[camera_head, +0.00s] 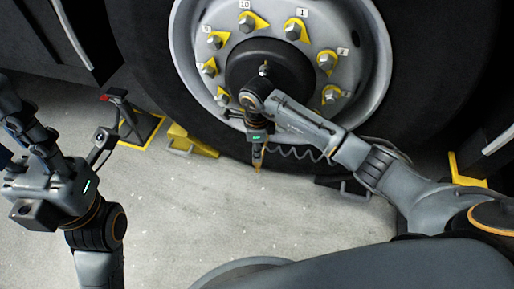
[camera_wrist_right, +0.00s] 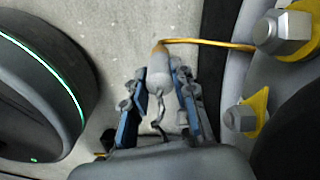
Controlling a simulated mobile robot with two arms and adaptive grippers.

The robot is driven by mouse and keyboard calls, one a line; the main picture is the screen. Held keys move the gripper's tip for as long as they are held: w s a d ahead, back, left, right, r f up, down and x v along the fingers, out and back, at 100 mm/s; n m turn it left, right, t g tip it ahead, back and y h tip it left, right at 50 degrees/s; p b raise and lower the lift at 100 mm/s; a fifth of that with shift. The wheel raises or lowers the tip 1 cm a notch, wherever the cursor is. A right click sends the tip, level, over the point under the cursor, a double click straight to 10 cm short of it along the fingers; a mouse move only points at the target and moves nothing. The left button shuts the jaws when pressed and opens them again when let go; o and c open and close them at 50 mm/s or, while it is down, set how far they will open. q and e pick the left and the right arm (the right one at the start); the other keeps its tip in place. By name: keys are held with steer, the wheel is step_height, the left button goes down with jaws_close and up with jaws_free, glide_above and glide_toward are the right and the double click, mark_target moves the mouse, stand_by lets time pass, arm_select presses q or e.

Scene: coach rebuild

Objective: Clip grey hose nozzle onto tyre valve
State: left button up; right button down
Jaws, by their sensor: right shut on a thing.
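The grey nozzle (camera_wrist_right: 159,72) is between the blue-padded fingers of my right gripper (camera_wrist_right: 160,105), which is shut on it. A thin brass-coloured valve stem (camera_wrist_right: 205,42) bends from the wheel side to the nozzle's far end. They appear to meet there; I cannot tell whether the nozzle is seated. In the head view my right gripper (camera_head: 257,152) points down in front of the wheel's lower rim and mostly hides the nozzle. The coiled grey hose (camera_head: 300,153) shows behind my forearm. My left gripper (camera_head: 25,120) is at the far left, away from the wheel; its opening is unclear.
The large tyre (camera_head: 150,60) and grey rim (camera_head: 192,82) fill the top. Several wheel nuts (camera_head: 294,30) with yellow pointers ring the hub. A yellow chock (camera_head: 190,142) and a yellow-edged stand (camera_head: 140,130) sit on the floor left of the tyre. The floor between my arms is clear.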

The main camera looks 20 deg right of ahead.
steer(key=shift+f+b, duration=0.3)
steer(key=shift+f, duration=0.15)
steer(key=shift+f, duration=0.3)
steer(key=shift+f+b, duration=0.6)
steer(key=shift+f, duration=0.05)
steer(key=c, duration=1)
jaws_free()
step_height(320, 180, up, 11)
steer(key=shift+r, duration=0.55)
steer(key=shift+s, duration=0.1)
